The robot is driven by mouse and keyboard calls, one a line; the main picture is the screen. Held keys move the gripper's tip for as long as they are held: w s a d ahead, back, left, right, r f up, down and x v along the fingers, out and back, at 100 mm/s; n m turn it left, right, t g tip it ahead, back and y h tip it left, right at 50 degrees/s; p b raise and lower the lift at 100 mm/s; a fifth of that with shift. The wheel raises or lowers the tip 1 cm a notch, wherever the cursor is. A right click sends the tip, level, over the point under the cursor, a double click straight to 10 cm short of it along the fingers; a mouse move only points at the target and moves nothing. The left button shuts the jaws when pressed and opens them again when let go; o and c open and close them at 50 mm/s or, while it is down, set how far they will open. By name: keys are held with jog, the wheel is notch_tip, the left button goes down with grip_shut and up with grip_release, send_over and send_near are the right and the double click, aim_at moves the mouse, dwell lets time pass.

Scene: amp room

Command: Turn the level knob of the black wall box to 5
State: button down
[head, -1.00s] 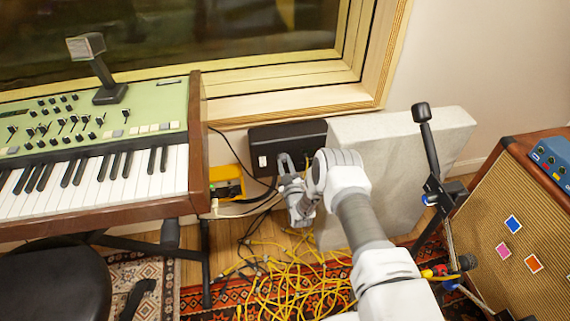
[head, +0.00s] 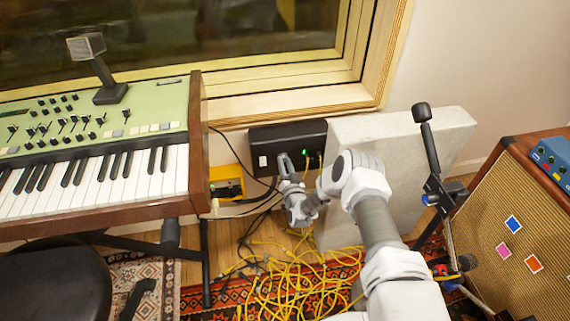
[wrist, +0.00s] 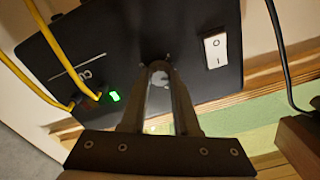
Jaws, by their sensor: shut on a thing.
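The black wall box (head: 287,132) is mounted low on the wall under the window. In the wrist view the box (wrist: 75,55) appears turned over, with a white rocker switch (wrist: 215,50) and a lit green light (wrist: 115,96) on its face. My gripper (head: 284,158) reaches the front of the box between the switch and the light. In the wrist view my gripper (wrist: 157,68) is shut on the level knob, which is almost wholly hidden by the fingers. The knob's pointer and any scale numbers cannot be read.
Yellow cables (wrist: 55,50) plug into the box beside the light. A yellow box (head: 227,183) and the keyboard (head: 95,175) stand to the left. A pale panel (head: 345,135) and a mic stand (head: 430,150) are close on the right. Tangled yellow cables (head: 285,280) cover the floor.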

jog(key=m, duration=0.6)
jog(key=shift+m, duration=0.3)
jog(key=m, duration=0.6)
jog(key=shift+a, duration=0.1)
dwell(0.3)
jog(key=c, duration=0.7)
grip_release()
jog(key=shift+o, duration=0.2)
jog(key=shift+s, duration=0.15)
